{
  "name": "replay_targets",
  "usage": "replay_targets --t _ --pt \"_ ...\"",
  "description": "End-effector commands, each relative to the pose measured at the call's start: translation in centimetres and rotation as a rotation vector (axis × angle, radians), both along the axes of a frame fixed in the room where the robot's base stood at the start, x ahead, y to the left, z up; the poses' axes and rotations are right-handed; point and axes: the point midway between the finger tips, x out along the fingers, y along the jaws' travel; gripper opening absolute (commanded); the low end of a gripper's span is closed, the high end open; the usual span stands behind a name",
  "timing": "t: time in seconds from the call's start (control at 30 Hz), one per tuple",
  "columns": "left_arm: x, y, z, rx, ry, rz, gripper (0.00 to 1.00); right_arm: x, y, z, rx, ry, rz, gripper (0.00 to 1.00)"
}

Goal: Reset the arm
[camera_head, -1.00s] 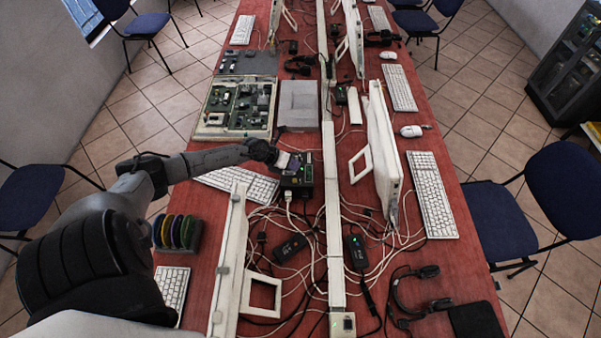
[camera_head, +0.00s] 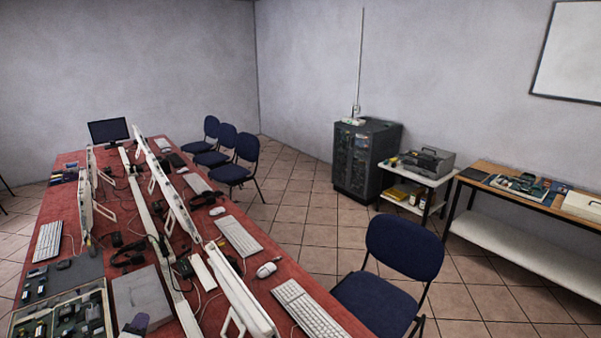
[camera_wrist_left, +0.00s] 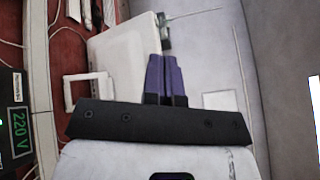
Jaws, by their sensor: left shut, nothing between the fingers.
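My left gripper (camera_head: 137,324) shows only as a small purple tip at the bottom edge of the head view, over the red table near the grey panel. In the left wrist view, its two purple fingers (camera_wrist_left: 166,80) are pressed together with nothing between them. A white monitor (camera_wrist_left: 125,55) stands behind the fingers in that view. The rest of my left arm is out of the head view. My right gripper is in neither view.
The red table (camera_head: 290,284) carries white monitors, keyboards (camera_head: 310,308) and tangled cables. A black box with a green 220 V display (camera_wrist_left: 18,120) is at the wrist view's left. A blue chair (camera_head: 385,290), a dark cabinet (camera_head: 362,165) and a workbench (camera_head: 530,245) stand to the right.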

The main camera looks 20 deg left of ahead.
Motion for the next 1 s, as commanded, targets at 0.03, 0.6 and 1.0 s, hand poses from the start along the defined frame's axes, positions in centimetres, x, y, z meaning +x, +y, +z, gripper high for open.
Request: replay_targets --t 0.03,0.6,1.0 --pt "-0.4 -0.7 0.9 -0.089 -0.058 0.074 0.00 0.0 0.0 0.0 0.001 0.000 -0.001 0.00" --pt "-18.4 -27.6 3.2 -1.381 0.358 0.642 0.00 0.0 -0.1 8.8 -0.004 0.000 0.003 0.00" --pt "-27.9 -36.1 7.9 -1.669 0.519 0.805 0.00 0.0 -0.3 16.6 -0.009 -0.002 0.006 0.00"
